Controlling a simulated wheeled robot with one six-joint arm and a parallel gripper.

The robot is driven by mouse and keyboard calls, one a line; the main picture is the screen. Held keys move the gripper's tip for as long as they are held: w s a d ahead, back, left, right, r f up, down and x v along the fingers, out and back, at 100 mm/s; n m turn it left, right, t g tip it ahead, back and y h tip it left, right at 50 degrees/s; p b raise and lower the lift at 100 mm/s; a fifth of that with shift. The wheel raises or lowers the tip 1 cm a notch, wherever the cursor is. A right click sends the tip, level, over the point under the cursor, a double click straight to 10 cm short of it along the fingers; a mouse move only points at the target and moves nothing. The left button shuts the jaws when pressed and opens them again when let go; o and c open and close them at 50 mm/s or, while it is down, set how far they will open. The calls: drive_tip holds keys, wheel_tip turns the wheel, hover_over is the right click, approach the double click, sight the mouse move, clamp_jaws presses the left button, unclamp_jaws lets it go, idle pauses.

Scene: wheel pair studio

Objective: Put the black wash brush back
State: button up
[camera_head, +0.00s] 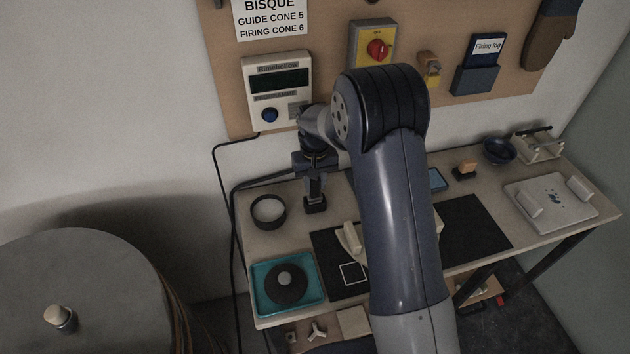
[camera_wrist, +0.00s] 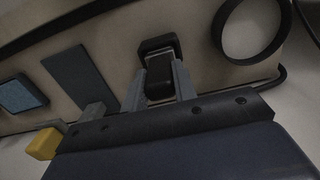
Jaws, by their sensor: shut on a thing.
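My gripper (camera_head: 314,181) reaches down over the back left of the worktable. In the wrist view my gripper (camera_wrist: 160,70) has its two grey fingers closed on the sides of a dark upright piece, which looks like the black wash brush (camera_wrist: 158,80). A wider dark block with rounded corners (camera_wrist: 158,44) and a pale band show at its far end. In the head view the dark lower end (camera_head: 315,204) is just below the fingers, at or close to the tabletop; I cannot tell whether it touches or whether the block is a separate holder.
A black-rimmed ring (camera_head: 268,211) lies left of my gripper, with a teal tray (camera_head: 258,303) nearer. A black mat (camera_head: 477,228) covers the table's middle, partly behind my arm. A control box (camera_head: 278,92) hangs on the board behind. A round lidded drum (camera_head: 85,290) stands left.

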drive_tip(key=shift+f, duration=0.15)
drive_tip(key=shift+f, duration=0.15)
drive_tip(key=o, duration=1)
drive_tip(key=shift+o, duration=0.2)
drive_tip(key=shift+r, duration=0.2)
wheel_tip(320, 180, up, 12)
drive_tip(key=b, duration=0.1)
drive_tip(key=shift+b, duration=0.35)
drive_tip(key=shift+w, duration=0.1)
